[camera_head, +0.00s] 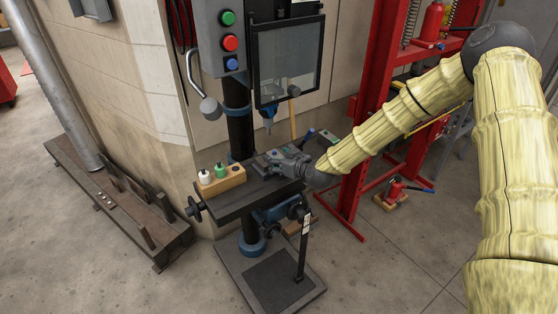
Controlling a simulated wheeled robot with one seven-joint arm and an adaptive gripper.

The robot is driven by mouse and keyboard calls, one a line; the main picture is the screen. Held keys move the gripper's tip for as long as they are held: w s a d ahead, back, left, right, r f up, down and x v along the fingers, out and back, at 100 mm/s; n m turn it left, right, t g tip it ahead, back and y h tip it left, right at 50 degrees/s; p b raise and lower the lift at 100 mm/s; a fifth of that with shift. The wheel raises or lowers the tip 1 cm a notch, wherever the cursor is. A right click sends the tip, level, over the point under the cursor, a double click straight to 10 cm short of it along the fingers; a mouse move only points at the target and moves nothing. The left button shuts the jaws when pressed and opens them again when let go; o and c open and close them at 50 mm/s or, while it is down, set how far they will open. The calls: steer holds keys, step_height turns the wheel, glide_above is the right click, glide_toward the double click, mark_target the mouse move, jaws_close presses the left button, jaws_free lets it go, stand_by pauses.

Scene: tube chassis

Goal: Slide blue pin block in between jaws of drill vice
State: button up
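My gripper (281,162) is dark grey and low over the drill press table, at the end of my yellow-sleeved arm coming in from the right. Its fingers overlap the dark grey vice and are too small to tell open from shut. The drill vice (262,166) lies on the table under the drill chuck, partly hidden by my gripper, so its jaws are not clear. I cannot make out a blue pin block. A small blue piece (309,133) shows behind my gripper, but I cannot tell what it belongs to.
A wooden block (222,181) with a white and a green pin-like piece stands at the table's left. The drill chuck (269,127) and clear guard (290,62) hang above. A red press frame (377,110) stands right.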

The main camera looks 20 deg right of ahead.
steer(key=shift+s, duration=0.35)
steer(key=shift+s+d+r, duration=0.15)
steer(key=shift+s+d, duration=0.05)
steer(key=shift+s, duration=0.15)
steer(key=v, duration=1.1)
steer(key=shift+r, duration=0.2)
steer(key=shift+a, duration=0.1)
